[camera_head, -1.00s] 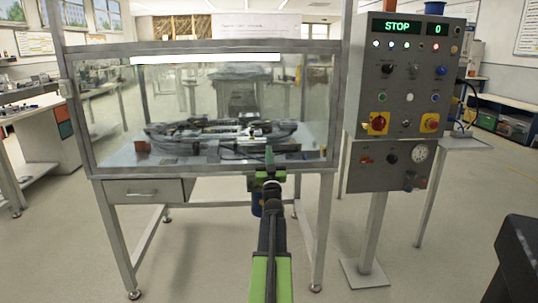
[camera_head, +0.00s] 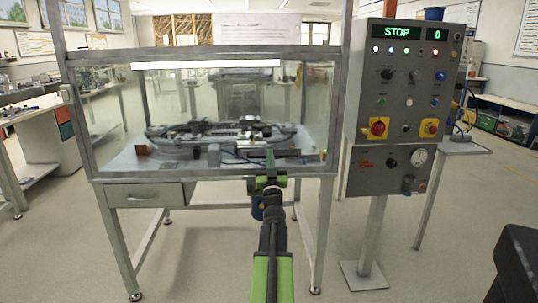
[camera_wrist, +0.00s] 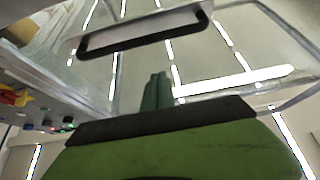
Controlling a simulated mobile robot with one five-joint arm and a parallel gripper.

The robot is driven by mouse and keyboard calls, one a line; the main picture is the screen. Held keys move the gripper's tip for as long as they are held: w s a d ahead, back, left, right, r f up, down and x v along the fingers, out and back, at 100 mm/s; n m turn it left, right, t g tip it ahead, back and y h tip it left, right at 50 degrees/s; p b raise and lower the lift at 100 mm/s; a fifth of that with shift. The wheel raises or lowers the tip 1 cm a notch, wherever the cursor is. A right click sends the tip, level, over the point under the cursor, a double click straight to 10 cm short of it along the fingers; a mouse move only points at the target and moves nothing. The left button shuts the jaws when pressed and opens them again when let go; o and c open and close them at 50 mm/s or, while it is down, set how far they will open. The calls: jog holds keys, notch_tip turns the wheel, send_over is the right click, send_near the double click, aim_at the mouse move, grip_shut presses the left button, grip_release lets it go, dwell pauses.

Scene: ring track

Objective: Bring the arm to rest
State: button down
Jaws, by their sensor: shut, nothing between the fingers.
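My gripper (camera_head: 270,160) points up in front of the enclosure's lower front edge, at the end of my black and green arm. Its dark green fingers are together with nothing between them; they also show upright in the wrist view (camera_wrist: 157,92). Behind it, the ring track (camera_head: 225,133) lies on the bed of the glass-sided enclosure (camera_head: 88,178). My gripper covers a small part of the bed's front edge. I cannot tell the exact gap between the gripper and the enclosure.
A grey control panel (camera_head: 400,75) reading STOP and 0 stands right of the enclosure on a post. A drawer (camera_head: 145,194) sits below the enclosure at left. In the wrist view, a clear panel with a dark handle (camera_wrist: 145,32) hangs above. Open floor lies at front left.

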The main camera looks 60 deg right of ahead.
jog(key=b+v, duration=0.2)
jog(key=v, duration=0.4)
jog(key=shift+s+a, duration=0.2)
jog(key=shift+a, duration=0.05)
jog(key=shift+w+f, duration=0.1)
jog(key=shift+f, duration=0.05)
